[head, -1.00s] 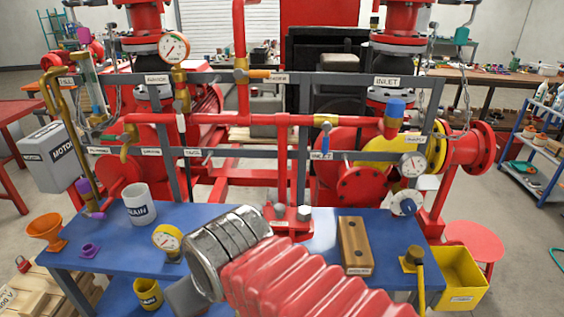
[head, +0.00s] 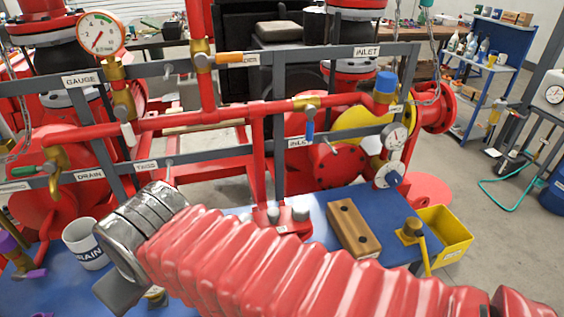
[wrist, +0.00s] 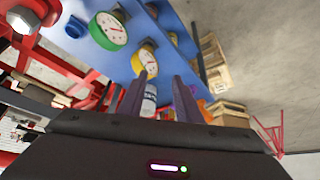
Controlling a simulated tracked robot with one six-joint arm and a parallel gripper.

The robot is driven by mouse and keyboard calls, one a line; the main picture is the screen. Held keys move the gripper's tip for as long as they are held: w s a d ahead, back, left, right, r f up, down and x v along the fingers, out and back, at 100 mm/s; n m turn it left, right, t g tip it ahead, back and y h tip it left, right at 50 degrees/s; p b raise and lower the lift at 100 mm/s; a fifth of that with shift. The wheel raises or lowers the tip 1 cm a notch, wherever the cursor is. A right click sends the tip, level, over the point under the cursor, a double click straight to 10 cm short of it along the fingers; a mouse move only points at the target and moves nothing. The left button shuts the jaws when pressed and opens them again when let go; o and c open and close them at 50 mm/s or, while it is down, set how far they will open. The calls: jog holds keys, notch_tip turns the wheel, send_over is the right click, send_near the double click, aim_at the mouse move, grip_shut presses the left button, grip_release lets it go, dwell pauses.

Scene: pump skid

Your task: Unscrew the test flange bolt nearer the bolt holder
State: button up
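The red test flange (head: 283,228) sits on the blue table in the head view, partly behind my arm. It carries grey bolts; the bolt (head: 301,214) on the right is nearer the wooden bolt holder (head: 353,228), and another bolt (head: 273,214) stands to its left. The holder shows two dark holes, both apparently empty. My gripper's fingers (wrist: 160,92) are apart with nothing gripped in the wrist view, pointing over the table left of the flange. In the head view the fingertips are hidden. A grey hex head on red shows at the wrist view's top left (wrist: 22,18).
A DRAIN mug (head: 86,243) stands left of my wrist. A yellow bin (head: 447,236) and a brass-headed, yellow-handled tool (head: 413,232) are right of the holder. Grey rails with labels and red pipes (head: 230,117) cross behind the table.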

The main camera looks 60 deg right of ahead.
jog(key=shift+o, duration=0.4)
jog(key=o, duration=0.3)
jog(key=shift+w+d+r, duration=0.2)
jog(key=shift+d, duration=0.15)
jog(key=shift+o, duration=1.3)
jog(key=w+d+r+m+g, duration=0.1)
jog(key=d+r+m, duration=0.1)
jog(key=d, duration=0.4)
jog(key=w+d+r+m+g+h, duration=0.1)
jog(key=w+d+m, duration=0.1)
jog(key=d+m, duration=0.3)
jog(key=shift+d+r+m+h, duration=0.3)
jog(key=shift+d+r, duration=0.1)
jog(key=shift+d, duration=0.75)
jog(key=r+m+g, duration=0.1)
jog(key=m+g, duration=0.3)
jog(key=m, duration=0.9)
send_over(300, 208)
jog(key=a, duration=0.2)
jog(key=shift+d+r, duration=0.2)
jog(key=shift+w+f, duration=0.1)
jog(key=f, duration=0.4)
jog(key=d+f, duration=0.1)
jog(key=f, duration=0.8)
jog(key=shift+d+f, duration=0.25)
